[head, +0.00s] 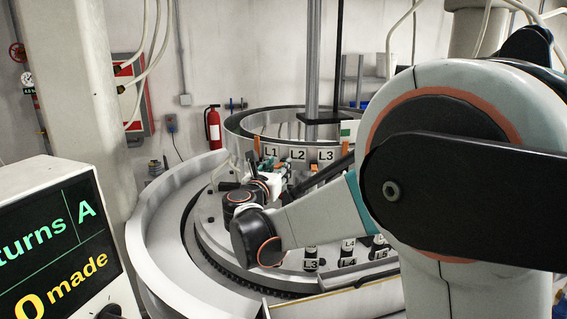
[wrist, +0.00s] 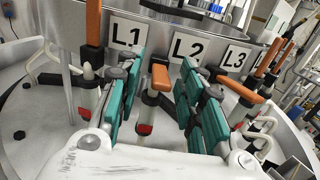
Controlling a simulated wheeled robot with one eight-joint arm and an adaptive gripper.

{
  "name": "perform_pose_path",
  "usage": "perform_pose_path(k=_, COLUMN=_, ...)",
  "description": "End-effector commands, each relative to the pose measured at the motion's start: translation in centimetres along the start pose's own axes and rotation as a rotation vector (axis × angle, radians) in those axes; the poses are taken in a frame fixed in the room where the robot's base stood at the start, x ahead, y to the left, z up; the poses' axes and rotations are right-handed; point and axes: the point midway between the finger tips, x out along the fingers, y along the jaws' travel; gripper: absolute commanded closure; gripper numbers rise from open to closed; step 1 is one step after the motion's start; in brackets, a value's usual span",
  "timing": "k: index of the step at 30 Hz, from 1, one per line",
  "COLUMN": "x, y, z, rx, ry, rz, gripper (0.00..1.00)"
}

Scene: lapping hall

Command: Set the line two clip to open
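In the wrist view the L2 label (wrist: 187,47) is on the drum wall. Just left of and below it is a clip with an orange handle (wrist: 160,77), lying out from the wall towards me, over a pale post with a red tip. I take it as the line two clip. My gripper (wrist: 163,68) has teal finger pads and is open. The handle lies between its fingers, with gaps visible on both sides. In the head view my gripper (head: 272,170) is small and partly hidden by my arm, below the L2 label (head: 298,154).
The L1 clip's orange handle (wrist: 92,22) stands upright at left. Another orange handle (wrist: 240,90) lies outward below the L3 label (wrist: 236,58); more upright handles stand beyond it. A display (head: 60,245) stands at left front. A fire extinguisher (head: 213,128) hangs behind.

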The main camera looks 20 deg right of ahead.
Motion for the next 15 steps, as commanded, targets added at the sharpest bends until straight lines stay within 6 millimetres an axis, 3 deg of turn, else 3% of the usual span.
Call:
perform_pose_path(k=9, x=0.03, y=0.06, z=-0.02, rx=0.0, ry=0.0, rz=0.001, gripper=0.65)
perform_pose_path(k=13, x=0.03, y=0.06, z=-0.02, rx=0.0, ry=0.0, rz=0.001, gripper=0.94)
perform_pose_path(k=15, x=0.03, y=0.06, z=-0.02, rx=0.0, ry=0.0, rz=0.001, gripper=1.0)
